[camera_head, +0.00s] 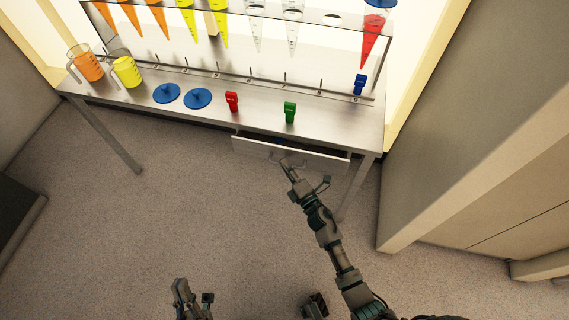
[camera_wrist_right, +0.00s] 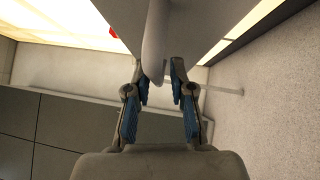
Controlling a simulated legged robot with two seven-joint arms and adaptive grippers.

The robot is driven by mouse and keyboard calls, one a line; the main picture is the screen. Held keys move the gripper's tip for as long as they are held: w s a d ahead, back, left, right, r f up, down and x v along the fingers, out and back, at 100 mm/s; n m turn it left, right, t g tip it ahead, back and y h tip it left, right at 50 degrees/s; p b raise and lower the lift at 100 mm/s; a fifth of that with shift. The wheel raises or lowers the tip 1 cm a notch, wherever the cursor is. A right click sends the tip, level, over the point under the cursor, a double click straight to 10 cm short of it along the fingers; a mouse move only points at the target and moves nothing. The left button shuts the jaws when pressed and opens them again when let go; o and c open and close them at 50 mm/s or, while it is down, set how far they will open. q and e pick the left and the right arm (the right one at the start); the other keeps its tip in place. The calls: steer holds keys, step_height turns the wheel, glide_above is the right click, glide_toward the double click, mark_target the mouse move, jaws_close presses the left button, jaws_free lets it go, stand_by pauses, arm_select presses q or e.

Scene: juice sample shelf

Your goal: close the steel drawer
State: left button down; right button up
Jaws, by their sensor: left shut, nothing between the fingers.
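The steel drawer (camera_head: 255,148) is under the front edge of the steel table. It stands partly open, with a narrow dark gap and something blue behind its front panel. My right gripper (camera_head: 284,160) is at the middle of the drawer front. In the right wrist view, the pale curved drawer handle (camera_wrist_right: 154,45) reaches between the fingertips of my right gripper (camera_wrist_right: 160,72). Those fingers are apart, with a small gap visible beside the handle; contact is hard to tell. My left gripper (camera_head: 181,287) is shut and empty, low over the floor, away from the drawer.
On the steel table (camera_head: 330,135) stand an orange jug (camera_head: 88,66), a yellow jug (camera_head: 127,72), two blue discs (camera_head: 182,95) and red (camera_head: 232,101), green (camera_head: 290,111) and blue (camera_head: 360,84) clips. A rack of coloured cones stands behind. The floor in front is clear.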

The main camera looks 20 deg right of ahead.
steer(key=shift+w+a+r, duration=0.1)
steer(key=shift+w, duration=0.3)
jaws_close()
